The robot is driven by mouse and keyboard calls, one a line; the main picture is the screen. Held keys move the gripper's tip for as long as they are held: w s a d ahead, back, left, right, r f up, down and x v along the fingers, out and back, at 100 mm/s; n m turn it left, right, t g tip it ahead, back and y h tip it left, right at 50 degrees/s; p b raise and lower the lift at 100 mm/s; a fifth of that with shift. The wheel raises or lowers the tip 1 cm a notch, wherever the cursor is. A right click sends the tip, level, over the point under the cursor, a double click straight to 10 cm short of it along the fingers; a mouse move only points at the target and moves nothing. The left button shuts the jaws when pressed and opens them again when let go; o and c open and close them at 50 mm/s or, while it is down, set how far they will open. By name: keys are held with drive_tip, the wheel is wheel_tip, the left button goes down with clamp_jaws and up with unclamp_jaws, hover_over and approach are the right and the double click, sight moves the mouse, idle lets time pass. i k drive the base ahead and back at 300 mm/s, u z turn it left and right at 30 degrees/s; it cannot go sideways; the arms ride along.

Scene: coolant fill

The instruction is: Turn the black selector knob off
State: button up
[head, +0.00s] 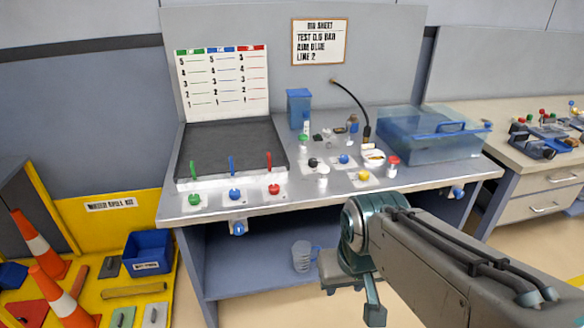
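A black knob (312,162) sits on a small pale plate on the grey bench top (235,212), near the middle of the bench. Its pointer direction is too small to read. My gripper (350,302) hangs in front of the bench, below the level of its top and well apart from the knob. Its two fingers look spread, with nothing between them.
Blue (344,159), yellow (364,176), green (194,199) and red (274,189) knobs share the bench top. A clear blue tank (432,139) stands at right and a thin black spout (354,100) rises behind. A measuring jug (302,257) is on the lower shelf. Orange cones (55,284) stand at left.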

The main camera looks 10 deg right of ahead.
sight(313, 162)
drive_tip(key=k, duration=0.65)
drive_tip(key=z, duration=0.5)
drive_tip(key=i, duration=1.55)
drive_tip(key=u, duration=0.65)
